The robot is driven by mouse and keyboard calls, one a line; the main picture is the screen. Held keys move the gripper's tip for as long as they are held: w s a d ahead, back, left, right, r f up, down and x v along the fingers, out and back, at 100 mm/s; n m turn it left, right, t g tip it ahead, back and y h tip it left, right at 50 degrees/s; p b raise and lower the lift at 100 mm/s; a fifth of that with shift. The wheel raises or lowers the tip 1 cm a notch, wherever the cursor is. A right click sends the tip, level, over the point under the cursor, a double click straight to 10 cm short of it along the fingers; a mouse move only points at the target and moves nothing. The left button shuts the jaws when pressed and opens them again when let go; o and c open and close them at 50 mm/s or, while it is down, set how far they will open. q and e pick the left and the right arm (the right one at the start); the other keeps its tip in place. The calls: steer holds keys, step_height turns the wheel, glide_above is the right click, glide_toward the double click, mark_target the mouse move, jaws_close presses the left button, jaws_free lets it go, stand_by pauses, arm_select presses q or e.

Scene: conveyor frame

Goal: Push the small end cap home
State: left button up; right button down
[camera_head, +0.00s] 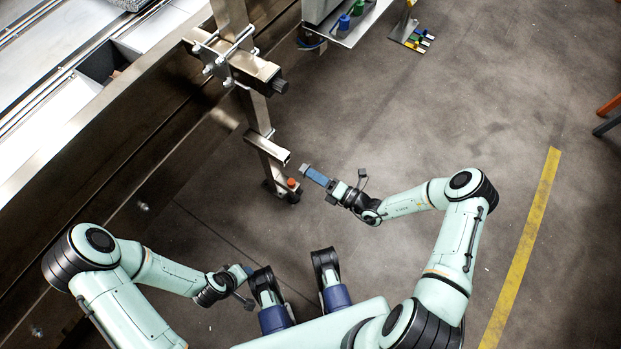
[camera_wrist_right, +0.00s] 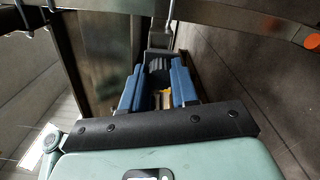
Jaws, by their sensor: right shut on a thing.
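My right gripper (camera_head: 318,177) has long blue fingers and is shut on a small grey piece (camera_head: 304,170) at its tips, which looks like the end cap. In the right wrist view, a dark ribbed part (camera_wrist_right: 158,70) shows between the blue fingers, with a grey block just beyond it. The lower square tube (camera_head: 270,149) of the frame ends a little left of the fingertips, with a visible gap between. Exact alignment is hard to judge. My left gripper (camera_head: 245,271) is low at the left, away from the tube; its jaws are too small to read.
The upright post (camera_head: 257,112) carries a clamped upper crossbar with a black end (camera_head: 280,86). An orange knob (camera_head: 292,182) sits near the post's foot, below the lower tube. A shelf with small coloured items (camera_head: 344,22) is at the top.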

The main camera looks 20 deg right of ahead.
mark_target(301, 168)
steer(key=shift+x, duration=2.15)
steer(key=shift+w+a, duration=0.2)
steer(key=shift+x, duration=1.15)
